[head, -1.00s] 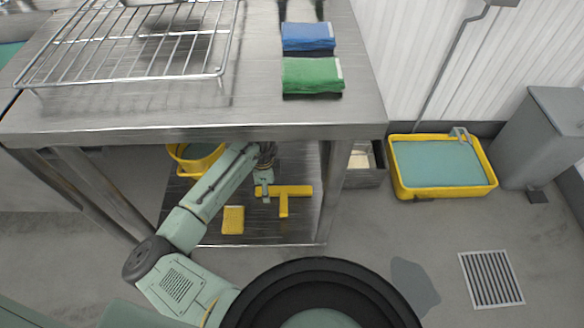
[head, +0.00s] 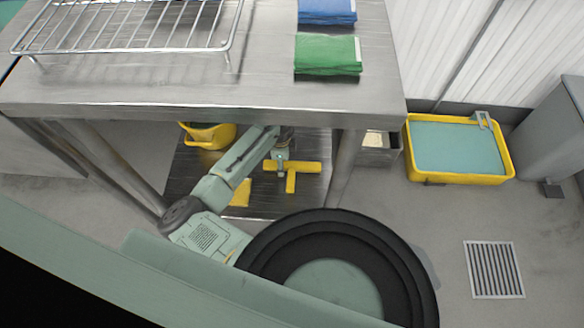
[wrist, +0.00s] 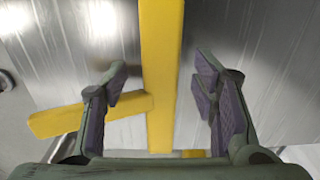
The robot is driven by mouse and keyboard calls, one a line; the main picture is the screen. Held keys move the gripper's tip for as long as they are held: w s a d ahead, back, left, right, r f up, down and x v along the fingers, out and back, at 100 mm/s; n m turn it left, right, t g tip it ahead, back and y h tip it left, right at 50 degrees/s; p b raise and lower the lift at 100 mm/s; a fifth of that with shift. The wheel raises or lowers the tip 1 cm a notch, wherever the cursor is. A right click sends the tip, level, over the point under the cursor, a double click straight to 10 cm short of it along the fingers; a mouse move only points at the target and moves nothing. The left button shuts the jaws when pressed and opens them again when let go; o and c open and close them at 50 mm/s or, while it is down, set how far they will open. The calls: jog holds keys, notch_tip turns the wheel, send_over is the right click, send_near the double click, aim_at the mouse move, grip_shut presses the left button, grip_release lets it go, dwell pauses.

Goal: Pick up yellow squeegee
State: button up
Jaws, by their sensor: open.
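The yellow squeegee (head: 292,183) lies on the lower shelf of the metal table in the head view. It is T-shaped, with a long bar and a shorter handle. In the wrist view its bar (wrist: 161,40) runs from the top edge down between my fingers, and the handle branches off to the left beneath the left finger. My gripper (wrist: 162,78) is open, one finger on each side of the bar, with gaps on both sides. In the head view my gripper (head: 281,164) is over the bar, partly hiding it. I cannot tell its height above the shelf.
The tabletop (head: 150,95) overhangs the shelf (head: 262,205), with a table leg (head: 346,165) to the right. A yellow tray (head: 510,165) stands on the floor at right.

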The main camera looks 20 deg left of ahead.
jog(key=shift+f, duration=0.9)
jog(key=shift+c, duration=0.2)
grip_shut()
